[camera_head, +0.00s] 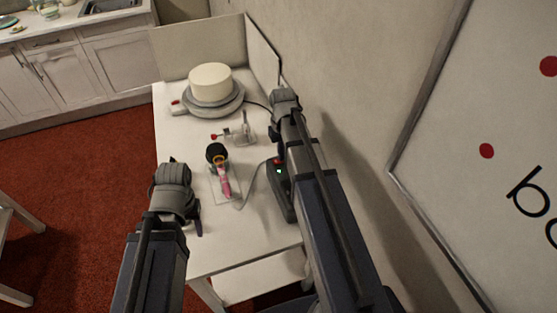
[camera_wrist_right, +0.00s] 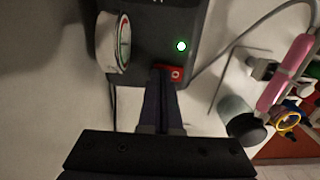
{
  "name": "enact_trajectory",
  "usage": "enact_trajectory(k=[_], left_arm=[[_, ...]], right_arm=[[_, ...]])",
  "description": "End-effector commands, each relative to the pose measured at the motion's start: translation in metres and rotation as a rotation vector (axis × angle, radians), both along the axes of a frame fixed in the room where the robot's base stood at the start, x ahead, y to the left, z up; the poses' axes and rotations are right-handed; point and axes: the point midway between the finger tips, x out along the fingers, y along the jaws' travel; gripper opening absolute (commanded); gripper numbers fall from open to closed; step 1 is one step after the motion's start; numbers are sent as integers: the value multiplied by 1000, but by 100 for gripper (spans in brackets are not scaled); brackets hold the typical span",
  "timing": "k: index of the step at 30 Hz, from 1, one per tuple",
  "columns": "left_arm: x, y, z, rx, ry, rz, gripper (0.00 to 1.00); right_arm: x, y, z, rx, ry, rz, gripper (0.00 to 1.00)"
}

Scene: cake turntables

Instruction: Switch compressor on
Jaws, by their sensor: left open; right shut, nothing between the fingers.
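The compressor is a dark box (camera_head: 286,205), partly hidden under my right arm in the head view. In the right wrist view its dark face (camera_wrist_right: 185,20) carries a round gauge (camera_wrist_right: 124,42), a lit green light (camera_wrist_right: 181,46) and a red switch (camera_wrist_right: 175,73) with a white ring mark. My right gripper (camera_wrist_right: 165,71) is shut and empty, with its fingertips at the red switch, seemingly touching it; the exact contact is hidden. The green light also glows in the head view (camera_head: 279,171). My left gripper (camera_head: 186,194) is open and empty over the table's left edge, away from the compressor.
A white cake (camera_head: 210,83) stands on a grey turntable (camera_head: 214,108) at the back of the white table (camera_head: 235,258). A grey hose runs beside the compressor. The wall is close on the right.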

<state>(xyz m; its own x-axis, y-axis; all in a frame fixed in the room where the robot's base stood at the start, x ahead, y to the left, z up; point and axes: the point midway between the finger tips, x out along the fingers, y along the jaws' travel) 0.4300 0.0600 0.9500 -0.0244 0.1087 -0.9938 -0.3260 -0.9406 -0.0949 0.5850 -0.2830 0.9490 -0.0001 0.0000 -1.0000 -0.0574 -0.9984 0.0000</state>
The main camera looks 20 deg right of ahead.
Motion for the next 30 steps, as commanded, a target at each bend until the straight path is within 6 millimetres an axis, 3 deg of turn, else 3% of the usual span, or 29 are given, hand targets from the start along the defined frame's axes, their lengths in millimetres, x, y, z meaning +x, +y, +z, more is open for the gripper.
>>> enact_trajectory(k=[24, 30], left_arm=[[0, 0, 63, 0, 0, -2, 53], [0, 0, 70, 0, 0, -2, 53]], right_arm=[[0, 0, 63, 0, 0, 0, 0], [0, 0, 70, 0, 0, 0, 0]])
